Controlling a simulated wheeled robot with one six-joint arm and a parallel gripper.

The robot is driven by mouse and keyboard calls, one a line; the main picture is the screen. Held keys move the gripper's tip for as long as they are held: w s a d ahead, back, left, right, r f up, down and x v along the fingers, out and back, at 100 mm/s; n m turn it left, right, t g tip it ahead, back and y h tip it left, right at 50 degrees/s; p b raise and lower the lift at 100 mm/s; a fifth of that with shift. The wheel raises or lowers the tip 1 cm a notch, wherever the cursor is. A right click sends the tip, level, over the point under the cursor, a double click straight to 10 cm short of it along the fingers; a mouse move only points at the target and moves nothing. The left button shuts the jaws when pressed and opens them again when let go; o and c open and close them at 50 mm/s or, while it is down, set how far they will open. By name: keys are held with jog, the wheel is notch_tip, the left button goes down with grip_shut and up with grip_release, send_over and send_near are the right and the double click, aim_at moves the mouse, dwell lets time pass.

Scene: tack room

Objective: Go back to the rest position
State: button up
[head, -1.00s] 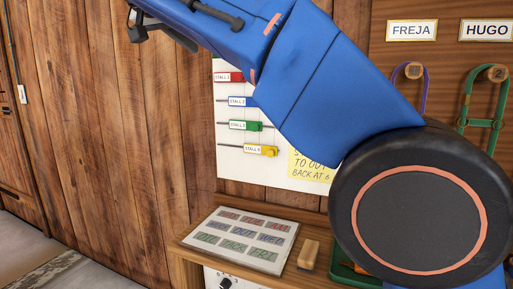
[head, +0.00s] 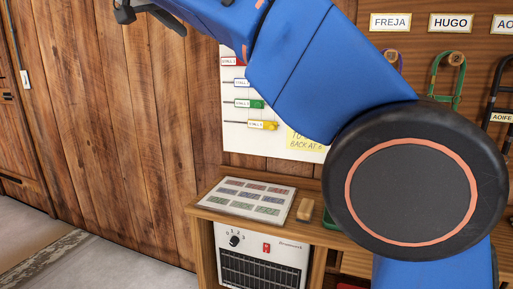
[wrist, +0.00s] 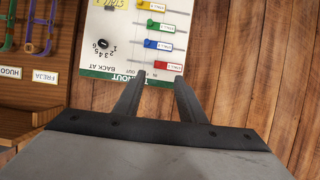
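My gripper (wrist: 158,85) shows in the wrist view with its two fingers apart and nothing between them. It is in front of the white turnout board (wrist: 100,62), not visibly touching it. In the head view my blue arm reaches up to the upper left, and only part of the gripper (head: 124,12) shows at the top edge. The board (head: 235,135) hangs on the wood wall, partly hidden by my arm. It carries red, blue, green and yellow stall sliders.
A wooden bench (head: 207,214) stands below, with a tray of labelled tiles (head: 245,200), a wooden block (head: 305,209) and a heater (head: 262,262) under it. Halters hang at the right, one green (head: 458,80), under name plates. Open floor (head: 120,270) lies at the left.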

jog(key=w+d+f+n+g, duration=0.1)
jog(key=d+f+n+g, duration=0.1)
jog(key=d+f, duration=0.75)
jog(key=w+d+f+n+g, duration=0.15)
jog(key=d+f, duration=0.25)
jog(key=d, duration=1)
jog(key=s+d+f+n+g+y, duration=0.1)
jog(key=s+d+f, duration=0.3)
jog(key=d+f, duration=0.3)
jog(key=s+d+f+g+y, duration=0.1)
jog(key=s+d+f+g, duration=0.1)
jog(key=s+d+f, duration=0.35)
jog(key=s+d+f+y, duration=0.1)
jog(key=s+d+f, duration=0.2)
jog(key=s+f, duration=0.3)
jog(key=s+d+f+g, duration=0.1)
jog(key=s+d+f, duration=0.2)
jog(key=s+f, duration=0.4)
jog(key=s+d+f+y, duration=0.1)
jog(key=s+d+f, duration=0.2)
jog(key=f, duration=1.3)
jog(key=s, duration=0.3)
jog(key=shift+s+f+m+y, duration=0.25)
jog(key=shift+m+y, duration=0.05)
jog(key=shift+m, duration=0.05)
